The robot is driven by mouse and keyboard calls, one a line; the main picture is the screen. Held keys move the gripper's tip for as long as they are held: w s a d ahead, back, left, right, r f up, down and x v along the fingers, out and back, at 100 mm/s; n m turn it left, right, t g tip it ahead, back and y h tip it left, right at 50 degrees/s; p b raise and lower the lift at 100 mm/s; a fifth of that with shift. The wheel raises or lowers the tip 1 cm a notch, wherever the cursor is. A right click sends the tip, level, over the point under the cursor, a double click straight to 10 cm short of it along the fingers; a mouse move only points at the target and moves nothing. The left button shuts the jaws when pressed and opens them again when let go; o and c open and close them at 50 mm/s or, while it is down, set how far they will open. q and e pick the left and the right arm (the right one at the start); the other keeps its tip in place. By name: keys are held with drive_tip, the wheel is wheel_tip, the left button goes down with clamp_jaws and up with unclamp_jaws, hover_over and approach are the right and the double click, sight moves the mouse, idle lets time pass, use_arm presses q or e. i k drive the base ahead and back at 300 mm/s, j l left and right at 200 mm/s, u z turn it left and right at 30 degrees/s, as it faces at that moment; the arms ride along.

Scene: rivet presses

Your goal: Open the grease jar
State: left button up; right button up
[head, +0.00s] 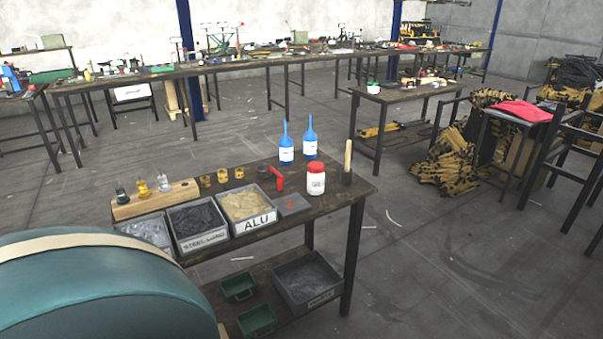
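A white jar with a red lid (316,179) stands upright near the right end of the near workbench (345,197). Its lid sits on top. The label on it is too small to read, so I cannot tell if it is the grease jar. A smaller white jar with a green lid (373,87) stands on a farther table at the right. Neither of my grippers is in view.
Two blue bottles (286,150), a red object (278,180) and a wooden-handled brush (348,161) stand near the red-lidded jar. Open bins (197,239) line the bench's front. A large teal rounded body (95,290) blocks the lower left. Floor right of the bench is mostly clear.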

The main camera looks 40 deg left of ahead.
sight(315, 182)
drive_tip(key=i+u, duration=0.3)
drive_tip(key=u, duration=0.2)
drive_tip(key=i+l+u, duration=0.2)
drive_tip(key=u, duration=0.25)
drive_tip(key=i+l+u, duration=0.3)
drive_tip(key=u, duration=0.2)
drive_tip(key=i+l+u, duration=0.25)
drive_tip(key=u, duration=0.2)
drive_tip(key=i+l+u, duration=0.15)
drive_tip(key=l+u, duration=0.35)
